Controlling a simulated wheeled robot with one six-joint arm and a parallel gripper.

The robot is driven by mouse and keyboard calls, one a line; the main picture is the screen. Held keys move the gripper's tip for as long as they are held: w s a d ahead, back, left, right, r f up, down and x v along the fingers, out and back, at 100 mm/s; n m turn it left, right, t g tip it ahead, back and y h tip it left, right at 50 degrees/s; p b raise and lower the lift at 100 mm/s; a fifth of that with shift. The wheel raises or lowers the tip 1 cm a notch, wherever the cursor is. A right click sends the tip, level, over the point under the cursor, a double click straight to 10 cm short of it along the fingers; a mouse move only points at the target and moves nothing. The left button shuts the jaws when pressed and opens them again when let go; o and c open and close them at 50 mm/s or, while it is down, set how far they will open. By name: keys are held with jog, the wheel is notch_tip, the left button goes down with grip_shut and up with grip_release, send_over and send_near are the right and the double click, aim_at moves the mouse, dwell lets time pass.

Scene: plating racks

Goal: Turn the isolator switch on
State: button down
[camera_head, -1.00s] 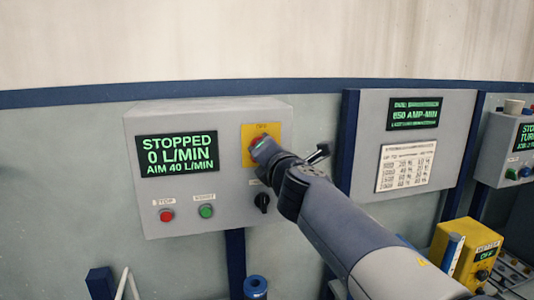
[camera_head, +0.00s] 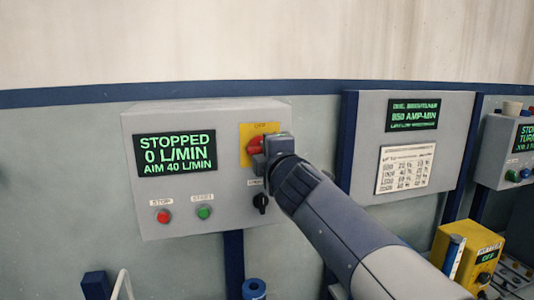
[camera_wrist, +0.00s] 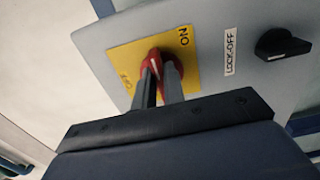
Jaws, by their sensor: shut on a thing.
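The isolator switch is a red rotary handle (camera_head: 255,145) on a yellow plate (camera_head: 247,131), at the upper right of a grey control box (camera_head: 190,120). In the wrist view the red handle (camera_wrist: 155,66) sits between my two fingers, which are shut on it. The plate reads ON at one side and OFF at the other in the wrist view. My gripper (camera_wrist: 160,82) partly hides the handle in the head view, where my gripper (camera_head: 264,152) reaches in from the lower right. I cannot tell exactly which mark the handle points to.
The box display (camera_head: 176,153) reads STOPPED, 0 L/MIN, AIM 40 L/MIN. Below are a red STOP button (camera_head: 163,216), a green START button (camera_head: 204,212) and a black lock-off knob (camera_head: 261,202). A grey panel (camera_head: 410,150) and yellow box (camera_head: 470,255) stand right.

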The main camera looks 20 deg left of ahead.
dwell(0.5)
jog(key=c, duration=1.5)
grip_release()
jog(key=b+v, duration=0.1)
jog(key=v, duration=1)
jog(key=shift+b, duration=0.35)
jog(key=shift+w+a, duration=0.1)
jog(key=p+x, duration=0.1)
jog(key=x, duration=0.9)
jog(key=shift+w+a+p, duration=0.2)
jog(key=shift+w+p, duration=0.1)
jog(key=shift+p, duration=0.05)
jog(key=shift+s, duration=0.1)
